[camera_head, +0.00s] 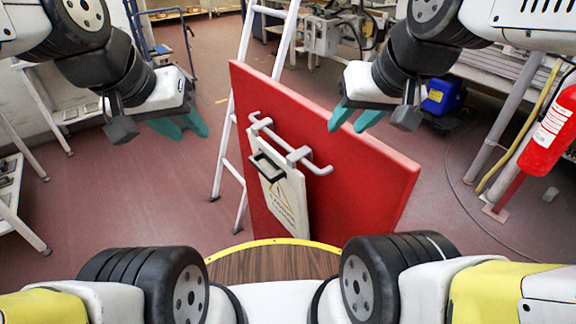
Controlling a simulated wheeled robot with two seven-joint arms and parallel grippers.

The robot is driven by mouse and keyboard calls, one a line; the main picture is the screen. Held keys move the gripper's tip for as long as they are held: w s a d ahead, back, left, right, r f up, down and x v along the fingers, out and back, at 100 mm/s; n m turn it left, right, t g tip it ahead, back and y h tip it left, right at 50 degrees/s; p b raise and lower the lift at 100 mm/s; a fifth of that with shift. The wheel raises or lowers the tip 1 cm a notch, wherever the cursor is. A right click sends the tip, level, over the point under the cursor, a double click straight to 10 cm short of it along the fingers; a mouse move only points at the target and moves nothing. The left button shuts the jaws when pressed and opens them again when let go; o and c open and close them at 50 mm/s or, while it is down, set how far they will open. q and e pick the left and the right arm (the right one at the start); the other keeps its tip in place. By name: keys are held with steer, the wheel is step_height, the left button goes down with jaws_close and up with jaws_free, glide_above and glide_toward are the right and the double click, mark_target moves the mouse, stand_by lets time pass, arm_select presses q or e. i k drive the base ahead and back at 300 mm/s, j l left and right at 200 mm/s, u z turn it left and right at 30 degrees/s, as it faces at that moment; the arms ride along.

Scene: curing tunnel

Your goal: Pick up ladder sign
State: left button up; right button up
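The ladder sign (288,203) is a pale panel with a yellow triangle and a black handle (267,166) near its top. It hangs upright against a red board (358,190), just below a white rail (283,143). My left gripper (190,134) has teal fingers that are apart and empty. It is in the air left of the board and the sign. My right gripper (355,122) has its teal fingers apart and empty, above and right of the sign, in front of the board's upper edge in the picture. Neither gripper touches the sign.
A white ladder (228,130) stands behind the board. A fire extinguisher (552,132) is at the right, by a grey bench (505,72). A blue case (443,95) sits behind my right gripper. White tables stand at the left. The reddish floor (120,195) is clear left of the board.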

mark_target(283, 188)
steer(key=i+j+z, duration=0.1)
steer(key=j+z, duration=0.3)
steer(key=k+l+u, duration=0.1)
steer(key=l+u, duration=0.25)
steer(key=u, duration=0.15)
steer(key=k+l+u, duration=0.2)
steer(key=u, duration=0.25)
steer(key=k+l+u, duration=0.25)
steer(key=u, duration=0.25)
steer(key=l, duration=0.1)
